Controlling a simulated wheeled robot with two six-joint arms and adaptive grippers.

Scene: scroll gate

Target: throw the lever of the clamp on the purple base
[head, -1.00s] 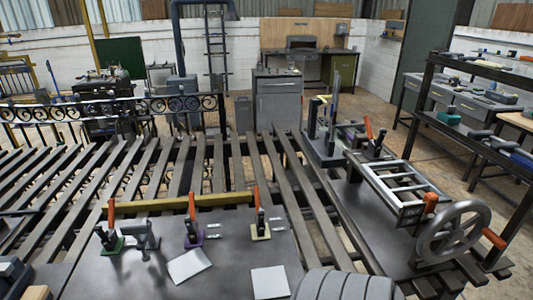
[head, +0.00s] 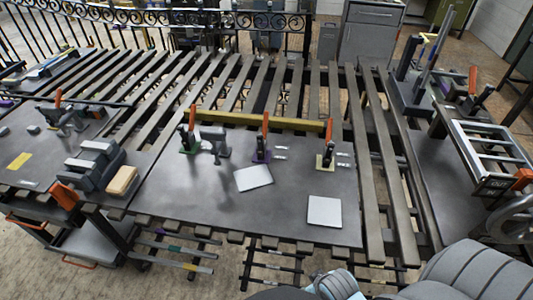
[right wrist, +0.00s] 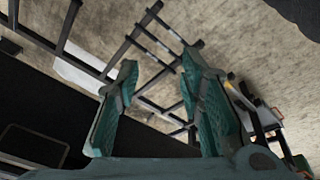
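The clamp on the purple base (head: 261,156) stands near the middle of the dark steel plate (head: 225,208) in the head view. Its orange-handled lever (head: 265,122) points up. To its left is a clamp on a green base (head: 190,147), to its right one on a pale yellow base (head: 325,160); both also have upright orange handles. A yellow bar (head: 260,121) runs behind them. My right gripper (right wrist: 160,110) is open and empty in the right wrist view, with floor and dark rails beyond it. My left gripper is not in view.
Two light plates, one left (head: 253,178) and one right (head: 324,212), lie in front of the clamps. A grey vise (head: 95,163) stands at the left. A silver ladder-like frame (head: 490,148) and a handwheel (head: 512,218) are at the right. Slats surround the plate.

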